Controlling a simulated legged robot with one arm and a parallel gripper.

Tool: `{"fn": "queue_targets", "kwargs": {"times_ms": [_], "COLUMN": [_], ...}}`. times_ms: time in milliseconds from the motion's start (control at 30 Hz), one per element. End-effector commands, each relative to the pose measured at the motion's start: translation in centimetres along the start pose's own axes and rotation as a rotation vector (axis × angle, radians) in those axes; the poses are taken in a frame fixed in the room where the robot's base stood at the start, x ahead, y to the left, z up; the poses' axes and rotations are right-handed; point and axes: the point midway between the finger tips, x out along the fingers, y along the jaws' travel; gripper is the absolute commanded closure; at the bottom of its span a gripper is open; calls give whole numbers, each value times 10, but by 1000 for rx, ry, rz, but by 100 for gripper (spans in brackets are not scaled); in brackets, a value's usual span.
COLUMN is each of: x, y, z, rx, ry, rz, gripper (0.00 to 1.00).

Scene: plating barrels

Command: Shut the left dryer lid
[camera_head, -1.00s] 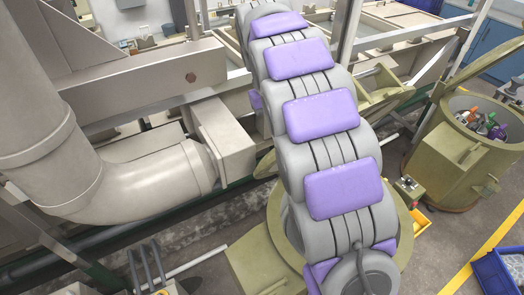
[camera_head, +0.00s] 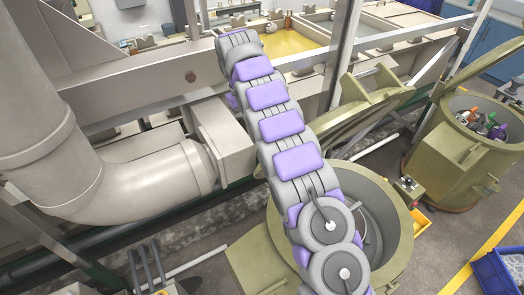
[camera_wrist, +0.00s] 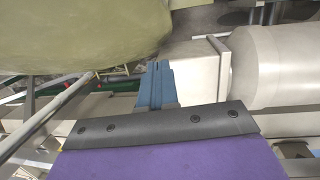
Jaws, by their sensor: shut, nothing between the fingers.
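The left dryer (camera_head: 398,247) is an olive-green round drum in the middle of the head view, partly covered by my arm. Its lid (camera_head: 372,100) stands raised and tilted behind the drum, so the drum mouth is open. My gripper (camera_wrist: 155,85) shows in the wrist view as blue fingers closed together, with nothing between them. An olive curved surface (camera_wrist: 80,30) fills the upper left there, apart from the fingertips in the picture; I cannot tell for certain whether it is the lid. In the head view I cannot make out the gripper.
A second olive dryer (camera_head: 455,155) with its lid up holds coloured parts at the right. A big beige duct (camera_head: 140,190) stands at the left, and also fills the wrist view's right side (camera_wrist: 285,75). Beige frame beams and tanks (camera_head: 290,42) run behind. A blue crate (camera_head: 497,272) lies lower right.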

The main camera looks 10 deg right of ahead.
Motion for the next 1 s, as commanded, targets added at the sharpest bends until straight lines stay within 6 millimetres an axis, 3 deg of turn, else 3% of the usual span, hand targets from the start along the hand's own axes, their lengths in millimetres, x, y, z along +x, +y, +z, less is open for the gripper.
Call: {"fn": "queue_targets", "kwargs": {"times_ms": [267, 1000], "x": [13, 77], "y": [2, 1], "z": [-2, -1], "rx": [0, 0], "ry": [2, -2], "rz": [0, -1], "gripper": [100, 100]}}
